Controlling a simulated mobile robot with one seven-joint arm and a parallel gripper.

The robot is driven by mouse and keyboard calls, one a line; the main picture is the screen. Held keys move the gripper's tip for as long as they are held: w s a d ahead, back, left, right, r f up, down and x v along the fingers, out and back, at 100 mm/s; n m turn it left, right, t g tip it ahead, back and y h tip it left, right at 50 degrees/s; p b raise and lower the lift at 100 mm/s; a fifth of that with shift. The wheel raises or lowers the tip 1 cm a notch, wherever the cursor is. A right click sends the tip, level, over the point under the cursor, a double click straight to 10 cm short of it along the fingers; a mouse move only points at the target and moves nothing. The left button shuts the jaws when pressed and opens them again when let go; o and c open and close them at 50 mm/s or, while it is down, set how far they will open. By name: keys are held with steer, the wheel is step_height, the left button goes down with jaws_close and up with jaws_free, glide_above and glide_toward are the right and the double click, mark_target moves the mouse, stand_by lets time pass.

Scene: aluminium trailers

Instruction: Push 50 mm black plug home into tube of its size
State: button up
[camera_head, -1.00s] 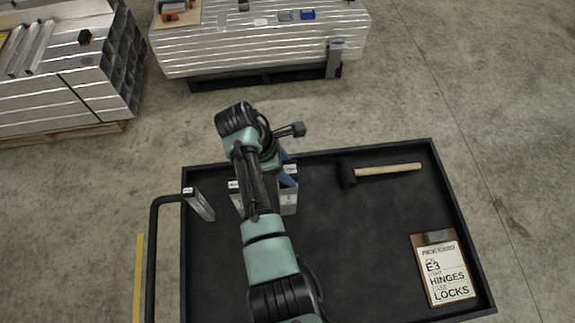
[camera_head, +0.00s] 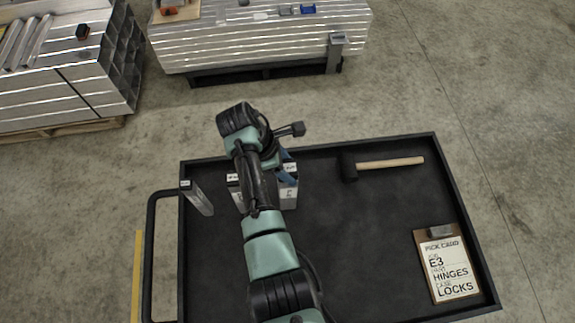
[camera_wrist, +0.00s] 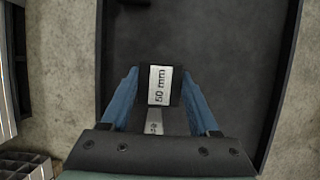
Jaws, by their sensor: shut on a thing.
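A black plug (camera_wrist: 174,92) with a white "50 mm" label on its face shows in the wrist view between the blue fingers of my gripper (camera_wrist: 160,84). The gripper is shut on it. In the head view my gripper (camera_head: 289,170) is over an upright aluminium tube (camera_head: 289,198), largely hidden by my arm. Below the plug in the wrist view is a pale tube surface (camera_wrist: 152,126), partly hidden by the gripper. Whether the plug touches or enters the tube cannot be seen. Another labelled tube (camera_head: 238,192) stands just left, and one more (camera_head: 200,200) farther left.
A black tray table (camera_head: 345,255) with a raised rim carries the tubes. A mallet (camera_head: 390,163) lies at its back right, and a clipboard (camera_head: 447,268) at its front right. The tray's middle is clear. Stacked aluminium profiles (camera_head: 260,45) stand on the floor behind.

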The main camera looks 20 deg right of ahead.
steer(key=shift+s+f, duration=0.15)
steer(key=shift+f, duration=0.1)
steer(key=o, duration=1.4)
steer(key=shift+s+f, duration=0.1)
steer(key=shift+f, duration=0.1)
steer(key=shift+o, duration=0.2)
steer(key=shift+a+r, duration=0.1)
steer(key=v, duration=1.3)
steer(key=shift+w+r, duration=0.3)
steer(key=shift+r, duration=0.05)
